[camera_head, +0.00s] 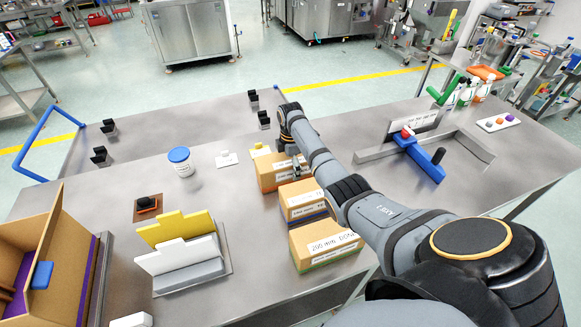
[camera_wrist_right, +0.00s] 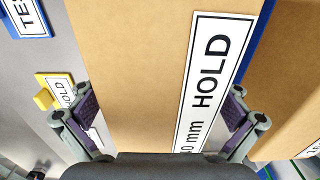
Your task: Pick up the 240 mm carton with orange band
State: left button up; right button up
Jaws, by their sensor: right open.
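The back carton (camera_head: 272,170) has an orange-brown band low on its side and a white label on top. In the head view its size text is too small to read surely. My right gripper (camera_head: 297,167) points down at this carton's right part. In the right wrist view a tan carton (camera_wrist_right: 135,60) fills the space between my open fingers (camera_wrist_right: 160,122). Its label reads "HOLD", with the millimetre figure partly cut off. Whether the fingers touch it cannot be told. My left gripper is out of view.
A middle carton (camera_head: 300,200) with a blue band and a front carton (camera_head: 322,244) with a green band stand close by. A white tub (camera_head: 181,162) and yellow and white panels (camera_head: 178,229) stand left.

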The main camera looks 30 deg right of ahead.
jog(key=c, duration=1.1)
jog(key=shift+r, duration=0.1)
jog(key=c, duration=0.7)
jog(key=shift+o, duration=0.2)
notch_tip(320, 180, up, 9)
jog(key=shift+w+r+b, duration=0.1)
jog(key=shift+r+b, duration=0.05)
jog(key=shift+b, duration=1)
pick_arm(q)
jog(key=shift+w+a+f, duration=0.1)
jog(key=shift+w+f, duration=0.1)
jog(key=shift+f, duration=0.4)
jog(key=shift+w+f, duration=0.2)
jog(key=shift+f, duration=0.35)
pick_arm(e)
jog(key=shift+r, duration=0.35)
